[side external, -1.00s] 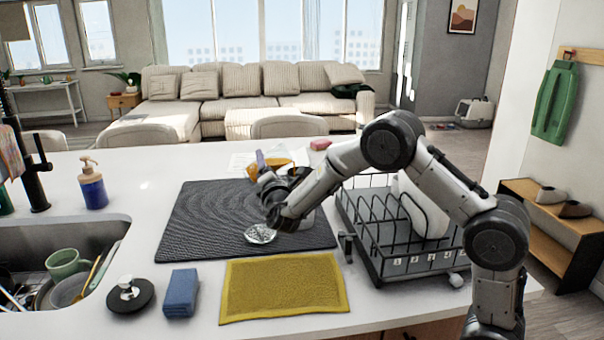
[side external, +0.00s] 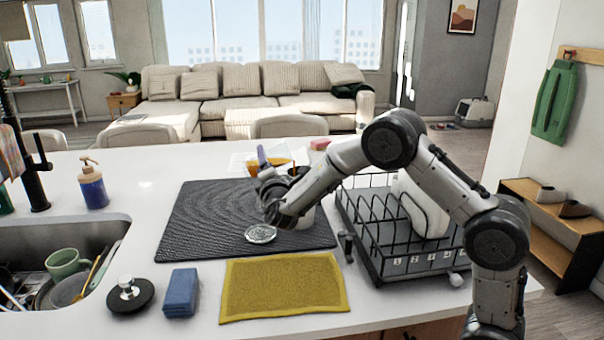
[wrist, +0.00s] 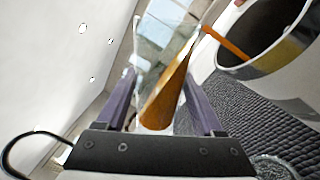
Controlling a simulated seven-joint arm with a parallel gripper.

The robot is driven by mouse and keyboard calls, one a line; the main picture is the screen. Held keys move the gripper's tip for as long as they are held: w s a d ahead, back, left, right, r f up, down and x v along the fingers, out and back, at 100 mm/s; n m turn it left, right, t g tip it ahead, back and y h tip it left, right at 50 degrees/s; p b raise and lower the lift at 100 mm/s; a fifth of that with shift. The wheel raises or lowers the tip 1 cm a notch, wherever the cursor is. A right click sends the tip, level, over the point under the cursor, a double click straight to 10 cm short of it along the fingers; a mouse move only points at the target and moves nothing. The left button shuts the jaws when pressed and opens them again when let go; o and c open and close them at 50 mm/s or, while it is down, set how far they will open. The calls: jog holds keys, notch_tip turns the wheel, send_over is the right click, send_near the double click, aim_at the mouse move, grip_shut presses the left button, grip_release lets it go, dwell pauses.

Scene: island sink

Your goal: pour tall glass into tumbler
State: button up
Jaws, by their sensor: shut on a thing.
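My gripper (wrist: 160,108) is shut on the tall glass (wrist: 172,75), a clear glass with amber liquid inside, tilted steeply with its mouth toward the tumbler. An orange stream (wrist: 226,44) runs from the glass's mouth over the near rim into the tumbler. The level inside the tumbler is not visible.
A round glassy disc (side external: 260,234) lies on the dark ribbed mat (side external: 200,222). A dish rack (side external: 392,262) stands close right. The sink with dishes is left.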

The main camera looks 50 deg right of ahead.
jog(key=shift+r+m, duration=0.4)
jog(key=shift+m, duration=0.3)
jog(key=shift+s+d+f+m, duration=0.25)
jog(key=shift+s+d+m, duration=0.25)
jog(key=shift+m, duration=0.5)
dwell(0.4)
jog(key=shift+s+d+r+m+g+h, duration=0.1)
jog(key=shift+r+m+g+h, duration=0.2)
jog(key=shift+m, duration=0.35)
jog(key=shift+s+d+r+m+h, duration=0.1)
jog(key=shift+r+m, duration=0.25)
jog(key=shift+m, duration=0.3)
